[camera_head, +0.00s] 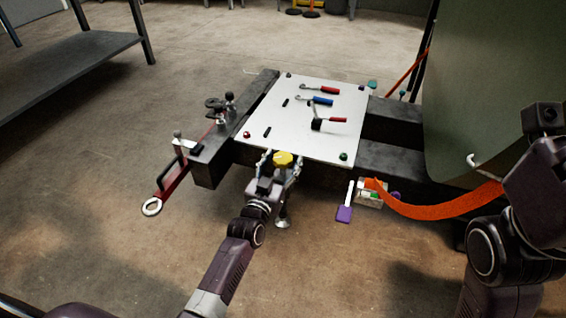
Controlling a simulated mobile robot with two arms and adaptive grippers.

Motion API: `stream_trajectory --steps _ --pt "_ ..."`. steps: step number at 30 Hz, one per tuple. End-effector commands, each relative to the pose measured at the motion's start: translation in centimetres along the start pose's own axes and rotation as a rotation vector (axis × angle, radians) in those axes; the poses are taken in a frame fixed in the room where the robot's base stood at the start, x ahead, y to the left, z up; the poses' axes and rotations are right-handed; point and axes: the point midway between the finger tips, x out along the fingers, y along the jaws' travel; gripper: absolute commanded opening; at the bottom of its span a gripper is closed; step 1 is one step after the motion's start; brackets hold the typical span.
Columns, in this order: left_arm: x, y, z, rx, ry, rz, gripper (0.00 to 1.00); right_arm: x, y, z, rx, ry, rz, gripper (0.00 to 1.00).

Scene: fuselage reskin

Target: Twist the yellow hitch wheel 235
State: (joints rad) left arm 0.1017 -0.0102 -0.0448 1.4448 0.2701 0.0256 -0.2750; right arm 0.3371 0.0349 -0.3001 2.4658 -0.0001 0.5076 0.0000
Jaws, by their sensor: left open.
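The yellow hitch wheel (283,159) is a small round knob at the near edge of the white metal plate, above a metal jack post (283,212). My left gripper (281,163) is open, with one finger on each side of the wheel. From this view I cannot tell whether the fingers touch it. My right arm stands at the right edge; its gripper is mostly hidden or unclear, and I cannot tell its state.
The white plate (322,105) carries red- and blue-handled tools. A red bar with a ring end (152,207) sticks out at the left. An orange strap (440,210) curves toward my right arm below a large green panel (480,80). Open floor lies at the left.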

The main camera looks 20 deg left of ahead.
Motion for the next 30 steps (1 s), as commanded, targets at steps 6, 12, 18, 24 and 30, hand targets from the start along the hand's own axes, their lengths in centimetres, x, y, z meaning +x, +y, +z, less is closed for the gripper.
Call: stream_trajectory --steps 6,12,18,24,30 --pt "0.0 -0.01 0.0 0.0 -0.001 0.0 0.57 0.06 0.0 0.0 0.0 0.0 0.0 0.4" --pt "-0.02 -0.01 0.01 0.0 -0.001 0.0 0.35 0.05 -0.01 -0.01 0.0 0.0 0.0 0.4" --pt "-0.03 -0.01 0.03 0.001 -0.001 0.0 0.16 0.04 -0.01 -0.02 0.0 0.001 0.0 0.4" --pt "-0.04 -0.09 0.07 0.004 -0.001 0.012 0.16 -0.08 -0.03 -0.02 0.0 0.0 0.0 0.4" --pt "-0.04 -0.15 0.17 0.009 -0.001 0.065 0.16 -0.36 -0.11 0.12 0.0 -0.007 -0.002 0.4"
